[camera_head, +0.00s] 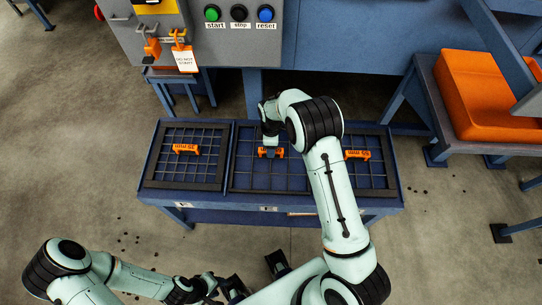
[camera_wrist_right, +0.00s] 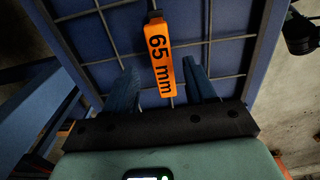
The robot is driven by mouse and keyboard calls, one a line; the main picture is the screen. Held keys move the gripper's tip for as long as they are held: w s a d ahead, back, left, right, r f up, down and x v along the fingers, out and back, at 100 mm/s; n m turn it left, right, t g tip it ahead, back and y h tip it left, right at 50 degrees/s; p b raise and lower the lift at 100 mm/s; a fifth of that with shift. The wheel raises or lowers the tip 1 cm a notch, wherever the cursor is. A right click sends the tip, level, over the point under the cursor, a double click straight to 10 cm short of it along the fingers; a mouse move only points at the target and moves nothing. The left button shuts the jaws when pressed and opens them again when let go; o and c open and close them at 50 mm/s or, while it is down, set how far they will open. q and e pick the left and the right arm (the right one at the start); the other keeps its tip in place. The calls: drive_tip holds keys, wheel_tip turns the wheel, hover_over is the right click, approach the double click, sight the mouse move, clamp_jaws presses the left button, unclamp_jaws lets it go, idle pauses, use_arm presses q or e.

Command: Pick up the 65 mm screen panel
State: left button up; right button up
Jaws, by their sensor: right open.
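The 65 mm screen panel (camera_head: 232,165) is a dark-framed wire grid lying in the blue table. Its orange handle (camera_wrist_right: 160,50), marked "65 mm", shows upright in the right wrist view. My right gripper (camera_wrist_right: 161,72) is open, with its two blue fingers on either side of the handle; I see gaps, and cannot tell how far above the grid the tips are. In the head view the right gripper (camera_head: 270,149) is over the middle handle, and my arm hides part of the grid. My left gripper (camera_head: 235,287) is low at the bottom, away from the table; its jaws are unclear.
Another grid panel (camera_head: 147,172) with an orange handle (camera_head: 186,149) lies at the left of the blue table (camera_head: 300,207). A further orange handle (camera_head: 358,155) is at the right. A control box (camera_head: 240,47) with buttons stands behind. An orange crate (camera_head: 470,85) is at the right.

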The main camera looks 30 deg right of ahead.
wheel_tip(320, 180, down, 5)
drive_tip(key=shift+s+a, duration=0.1)
drive_tip(key=shift+s, duration=0.05)
clamp_jaws()
drive_tip(key=shift+r, duration=0.1)
